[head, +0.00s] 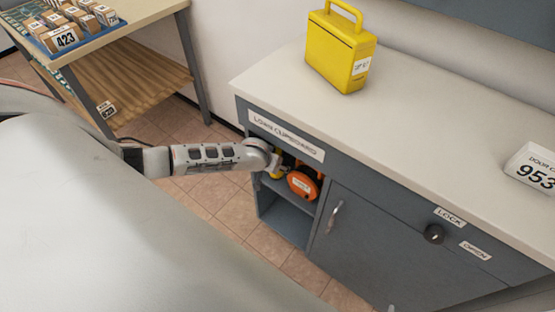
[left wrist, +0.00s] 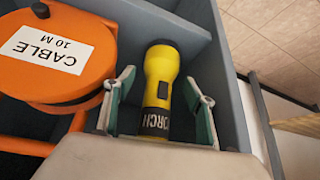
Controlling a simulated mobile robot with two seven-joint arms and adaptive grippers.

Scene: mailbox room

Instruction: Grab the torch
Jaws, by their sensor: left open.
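The torch (left wrist: 162,84) is yellow and black with a "TORCH" label. In the left wrist view it stands in a narrow cupboard compartment, its lens end away from the camera. My left gripper (left wrist: 160,98) is open, with one green-padded finger on each side of the torch. Contact with it cannot be told. In the head view my left arm reaches into the open cubby of the grey loan cupboard (head: 335,170). Only a bit of yellow shows there beside the gripper, which is mostly hidden. My right gripper is not in view.
An orange cable reel (head: 304,182) sits right beside the torch, and it also fills the left of the left wrist view (left wrist: 60,50). A yellow box (head: 340,50) and a white numbered block (head: 533,168) stand on the counter.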

